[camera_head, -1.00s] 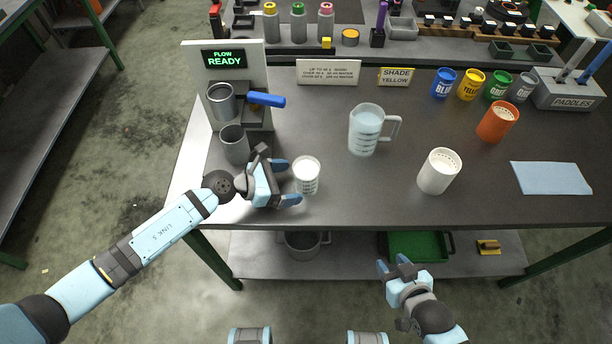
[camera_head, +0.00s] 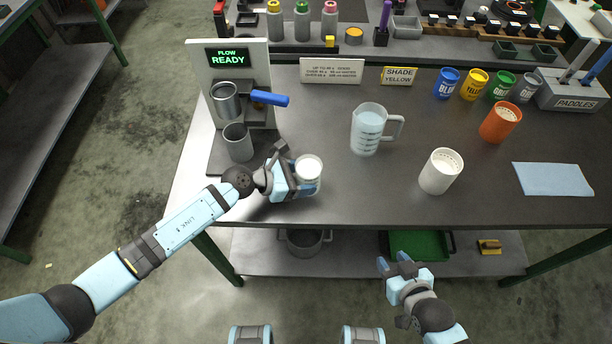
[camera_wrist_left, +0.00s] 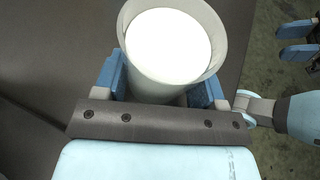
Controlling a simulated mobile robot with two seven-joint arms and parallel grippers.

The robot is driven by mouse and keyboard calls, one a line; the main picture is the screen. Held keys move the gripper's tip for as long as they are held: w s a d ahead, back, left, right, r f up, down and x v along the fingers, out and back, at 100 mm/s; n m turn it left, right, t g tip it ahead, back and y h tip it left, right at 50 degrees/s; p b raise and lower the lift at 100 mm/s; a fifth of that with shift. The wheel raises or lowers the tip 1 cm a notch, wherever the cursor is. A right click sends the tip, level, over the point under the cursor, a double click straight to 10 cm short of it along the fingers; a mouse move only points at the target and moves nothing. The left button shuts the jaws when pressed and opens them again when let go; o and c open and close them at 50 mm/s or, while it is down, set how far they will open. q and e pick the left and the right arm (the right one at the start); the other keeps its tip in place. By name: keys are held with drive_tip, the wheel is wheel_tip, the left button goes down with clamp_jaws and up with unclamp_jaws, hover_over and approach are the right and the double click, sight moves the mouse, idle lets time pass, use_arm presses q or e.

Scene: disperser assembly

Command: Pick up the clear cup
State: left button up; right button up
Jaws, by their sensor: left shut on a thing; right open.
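The clear cup (camera_head: 308,170), with white contents, is near the front left of the table. My left gripper (camera_head: 309,178) is shut on it, its fingers on either side of the cup's wall. In the left wrist view the cup (camera_wrist_left: 170,50) is between the blue fingers of the left gripper (camera_wrist_left: 162,85), seen from above with its rim tilted toward the camera. Whether its base touches the table cannot be told. My right gripper (camera_head: 395,265) is open and empty in front of the table's front edge.
A dispenser (camera_head: 228,85) with a blue handle and a grey cup (camera_head: 238,142) stands left of the clear cup. A measuring jug (camera_head: 368,130) is behind it to the right. A white perforated-top container (camera_head: 440,171) stands further right. The table between is clear.

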use_arm(q)
drive_tip(key=shift+r, duration=0.25)
drive_tip(key=shift+r+p, duration=0.3)
drive_tip(key=shift+r, duration=1)
wheel_tip(320, 180, up, 12)
wheel_tip(320, 180, up, 5)
hover_over(296, 172)
drive_tip(key=d, duration=0.2)
drive_tip(key=shift+w+a+f+p, duration=0.1)
drive_tip(key=shift+a+p, duration=0.15)
drive_tip(key=shift+p, duration=0.1)
use_arm(e)
drive_tip(key=shift+r, duration=0.6)
